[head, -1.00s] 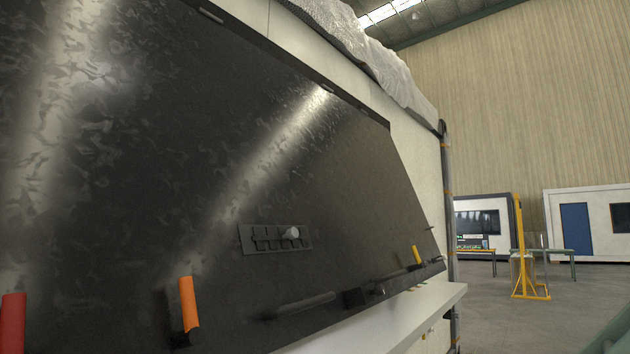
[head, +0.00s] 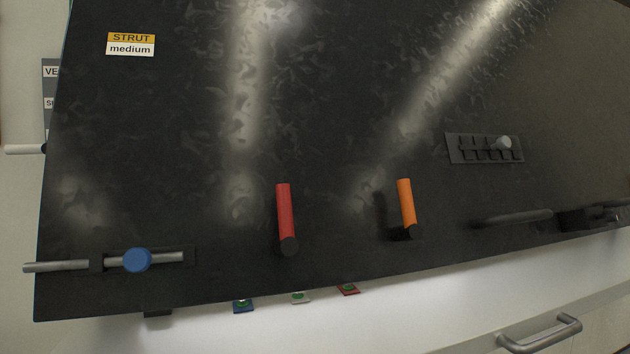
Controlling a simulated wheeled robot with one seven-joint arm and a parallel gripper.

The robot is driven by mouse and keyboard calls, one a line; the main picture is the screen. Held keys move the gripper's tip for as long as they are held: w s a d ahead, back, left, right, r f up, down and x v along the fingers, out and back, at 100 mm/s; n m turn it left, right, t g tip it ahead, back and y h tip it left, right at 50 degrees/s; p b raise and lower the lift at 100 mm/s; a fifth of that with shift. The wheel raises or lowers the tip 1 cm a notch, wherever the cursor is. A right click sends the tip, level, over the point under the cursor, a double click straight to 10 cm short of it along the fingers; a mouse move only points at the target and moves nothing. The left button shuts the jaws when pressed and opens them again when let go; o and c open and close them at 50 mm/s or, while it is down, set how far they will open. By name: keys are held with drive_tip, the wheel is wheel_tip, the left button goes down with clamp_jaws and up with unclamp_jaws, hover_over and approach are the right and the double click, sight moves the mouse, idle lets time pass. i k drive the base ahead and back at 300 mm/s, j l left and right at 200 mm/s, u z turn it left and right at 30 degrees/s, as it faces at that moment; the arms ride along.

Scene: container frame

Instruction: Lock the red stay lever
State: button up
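The red stay lever (head: 285,212) is on the lower middle of the black panel (head: 330,100) in the head view. Its red handle points up, nearly vertical, from a dark round pivot (head: 289,246) at its lower end. An orange lever (head: 406,203) stands to its right, also pointing up with a slight lean to the left. My gripper is not in view, and nothing covers the red lever.
A blue-knobbed sliding bolt (head: 137,260) is at the panel's lower left. A slotted plate with a grey knob (head: 503,143) and a dark bar handle (head: 515,217) are at the right. Below are small coloured tags (head: 299,297) and a grey handle (head: 540,334).

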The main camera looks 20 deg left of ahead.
sight(286, 245)
drive_tip(key=u, duration=1.2)
